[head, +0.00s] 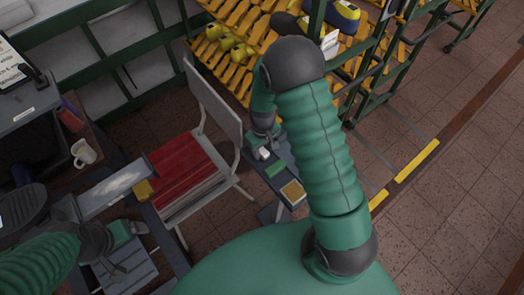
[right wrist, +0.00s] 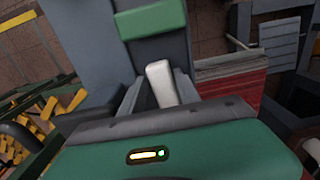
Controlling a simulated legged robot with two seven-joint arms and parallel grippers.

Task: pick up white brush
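The white brush (head: 263,153) lies on the narrow grey stand at the middle of the head view, partly hidden by my right gripper. In the right wrist view the white brush (right wrist: 161,84) is a pale block between the two grey fingers of my right gripper (right wrist: 160,92). The fingers look spread on either side of it; whether either one touches it I cannot tell. In the head view my right gripper (head: 264,142) points down over the stand. My left gripper (head: 122,238) is at lower left, far from the brush, and its fingers are not clear.
A green block (head: 275,169) and a yellow-topped block (head: 293,190) lie on the grey stand (head: 284,153). A chair with a red striped seat (head: 182,168) stands to the left. A yellow slatted rack (head: 232,52) is behind. A white mug (head: 83,152) stands at left.

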